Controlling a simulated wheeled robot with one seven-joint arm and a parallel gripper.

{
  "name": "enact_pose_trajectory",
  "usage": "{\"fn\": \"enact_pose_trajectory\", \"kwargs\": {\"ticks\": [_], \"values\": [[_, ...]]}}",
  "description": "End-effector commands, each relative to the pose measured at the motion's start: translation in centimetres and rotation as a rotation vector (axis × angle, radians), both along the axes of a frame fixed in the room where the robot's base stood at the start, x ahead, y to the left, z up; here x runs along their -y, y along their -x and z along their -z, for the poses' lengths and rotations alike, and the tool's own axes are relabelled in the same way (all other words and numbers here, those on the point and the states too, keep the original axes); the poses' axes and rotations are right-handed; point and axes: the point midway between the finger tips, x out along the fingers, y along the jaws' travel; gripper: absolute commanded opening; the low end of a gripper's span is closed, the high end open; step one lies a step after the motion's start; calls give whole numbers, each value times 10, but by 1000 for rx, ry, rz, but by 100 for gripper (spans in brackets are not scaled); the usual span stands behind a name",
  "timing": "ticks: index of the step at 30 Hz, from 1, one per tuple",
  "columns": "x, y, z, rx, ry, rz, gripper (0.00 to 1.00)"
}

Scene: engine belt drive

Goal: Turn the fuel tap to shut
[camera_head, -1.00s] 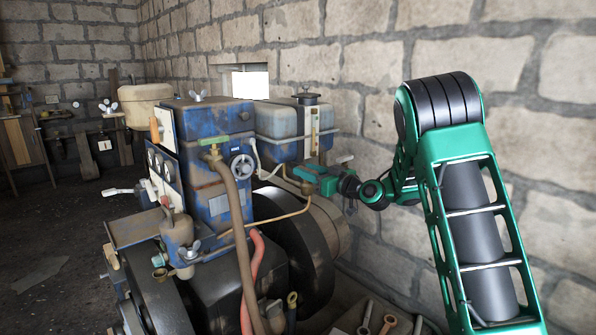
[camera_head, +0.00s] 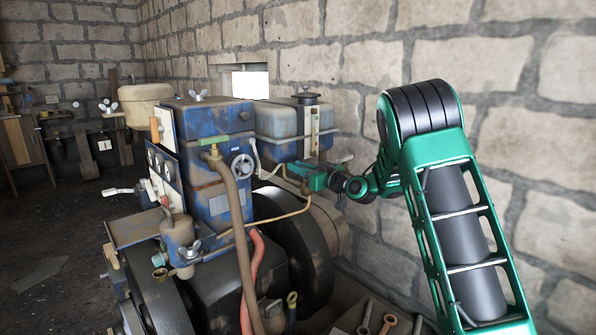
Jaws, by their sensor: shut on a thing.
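The blue-grey fuel tank (camera_head: 274,124) with a dark cap stands on the far right of the blue engine (camera_head: 215,150). The fuel tap (camera_head: 305,188) sits below the tank as a small brass-coloured fitting, joined to a thin brass fuel pipe (camera_head: 268,218). My green gripper (camera_head: 300,172) reaches in from the right, just under the tank, and is shut on the tap. The fingertips and the tap's lever are small and mostly hidden, so I cannot tell the lever's angle.
A grey handwheel (camera_head: 242,167) and a brown hose (camera_head: 232,210) are left of the tap. A big dark flywheel (camera_head: 292,245) lies below. The block wall (camera_head: 530,140) is close behind my arm. Several tools lie at the bottom right.

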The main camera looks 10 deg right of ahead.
Motion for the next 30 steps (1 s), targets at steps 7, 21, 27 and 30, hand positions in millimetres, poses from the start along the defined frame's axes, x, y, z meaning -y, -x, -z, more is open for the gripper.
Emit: {"fn": "enact_pose_trajectory", "kwargs": {"ticks": [7,21,27,30], "values": [[2,0,-1,2,1,29,0],[7,-3,-1,2,1,223,0],[10,-3,-1,2,0,321,0],[12,-4,-1,2,0,369,0]]}}
